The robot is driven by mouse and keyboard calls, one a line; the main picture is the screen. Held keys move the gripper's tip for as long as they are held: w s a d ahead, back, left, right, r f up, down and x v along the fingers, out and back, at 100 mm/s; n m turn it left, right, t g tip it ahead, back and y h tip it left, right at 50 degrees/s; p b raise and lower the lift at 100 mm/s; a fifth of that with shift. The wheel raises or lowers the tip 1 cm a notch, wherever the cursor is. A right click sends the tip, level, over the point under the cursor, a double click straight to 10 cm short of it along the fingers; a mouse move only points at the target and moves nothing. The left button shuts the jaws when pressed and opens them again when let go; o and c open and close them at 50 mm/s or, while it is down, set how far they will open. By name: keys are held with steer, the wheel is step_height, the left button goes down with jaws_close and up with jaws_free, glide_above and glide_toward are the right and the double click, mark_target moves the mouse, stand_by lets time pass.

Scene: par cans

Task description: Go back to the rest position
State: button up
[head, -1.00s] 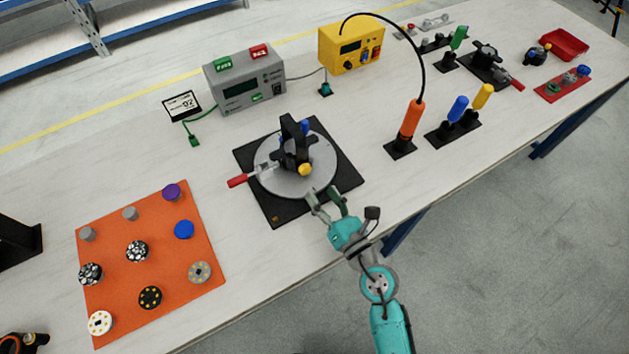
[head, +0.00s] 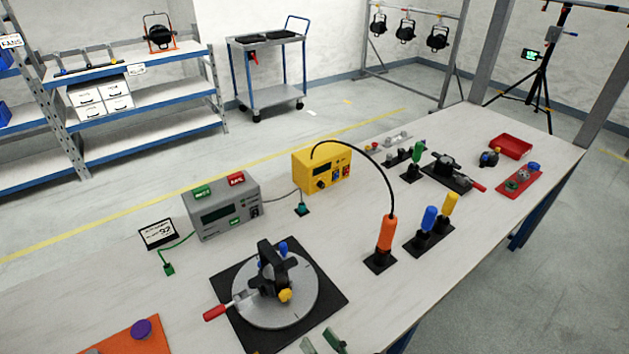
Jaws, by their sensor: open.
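My gripper (head: 322,343) shows only by its fingertips at the bottom edge of the head view. The two fingers are apart with nothing between them, so it is open and empty. The rest of my arm is out of the picture. The fingertips are just in front of the round grey turntable (head: 306,306) on its black mat (head: 325,284).
The workbench (head: 120,286) also bears a grey tester (head: 224,212), a yellow station (head: 321,173), an orange-handled tool (head: 386,234), blue and yellow drivers (head: 429,219), and a red tray (head: 511,147). An orange mat (head: 118,341) is cut off lower left. Shelves (head: 145,98) and a cart (head: 268,72) stand behind.

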steer(key=shift+s, duration=0.1)
steer(key=s+d+r+n+h, duration=0.2)
steer(key=s+d+n+h, duration=0.3)
steer(key=s+n, duration=0.9)
steer(key=s+d+r+n+h, duration=0.2)
steer(key=s+d+n+h, duration=0.3)
steer(key=s+d+n, duration=0.6)
steer(key=s+n, duration=0.4)
steer(key=n, duration=0.5)
steer(key=shift+d+r+n, duration=0.15)
steer(key=shift+n, duration=0.15)
steer(key=shift+s, duration=0.1)
